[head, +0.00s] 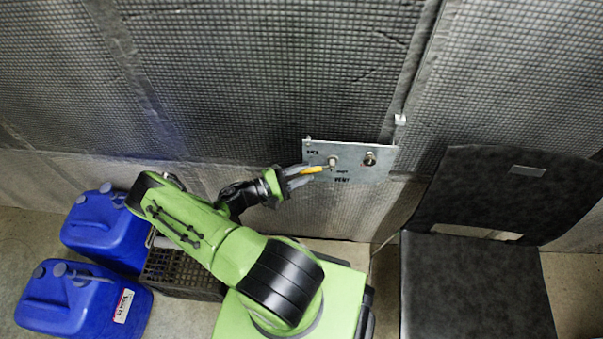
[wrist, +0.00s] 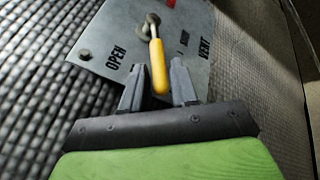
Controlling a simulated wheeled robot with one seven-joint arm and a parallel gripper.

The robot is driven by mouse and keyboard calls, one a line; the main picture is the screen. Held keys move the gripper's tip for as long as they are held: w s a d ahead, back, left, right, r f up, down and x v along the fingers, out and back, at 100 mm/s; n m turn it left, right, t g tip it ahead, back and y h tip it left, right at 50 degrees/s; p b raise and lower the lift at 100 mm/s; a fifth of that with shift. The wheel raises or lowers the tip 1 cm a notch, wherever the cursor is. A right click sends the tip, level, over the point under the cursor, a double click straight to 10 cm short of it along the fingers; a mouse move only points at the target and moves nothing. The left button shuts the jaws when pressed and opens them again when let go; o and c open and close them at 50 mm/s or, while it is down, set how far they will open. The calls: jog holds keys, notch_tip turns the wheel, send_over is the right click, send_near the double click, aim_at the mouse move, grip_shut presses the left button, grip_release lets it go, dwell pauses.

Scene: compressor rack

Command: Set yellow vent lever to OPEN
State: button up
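The yellow vent lever (head: 312,170) sticks out from a pivot on the grey metal panel (head: 366,174) on the wall and points left in the head view. In the wrist view the yellow lever (wrist: 158,66) runs down from its pivot, its handle end between my fingers. The word OPEN (wrist: 116,58) is on the panel to the left of the lever, and VENT (wrist: 206,48) is to its right. My gripper (head: 296,177) is at the handle's end. In the wrist view my gripper (wrist: 158,88) is open, with a finger on each side and gaps beside the handle.
Blue jerrycans (head: 84,300) and a dark crate (head: 182,272) stand at the lower left. A black chair (head: 472,285) is at the right. Quilted padding covers the wall.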

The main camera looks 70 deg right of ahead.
grip_shut()
dwell(0.3)
notch_tip(320, 180, up, 4)
jog(key=m+t+y+p, duration=0.2)
jog(key=t+p, duration=0.1)
jog(key=p, duration=0.6)
jog(key=shift+w, duration=0.15)
grip_release()
jog(key=shift+f, duration=0.15)
jog(key=shift+w+a, duration=0.1)
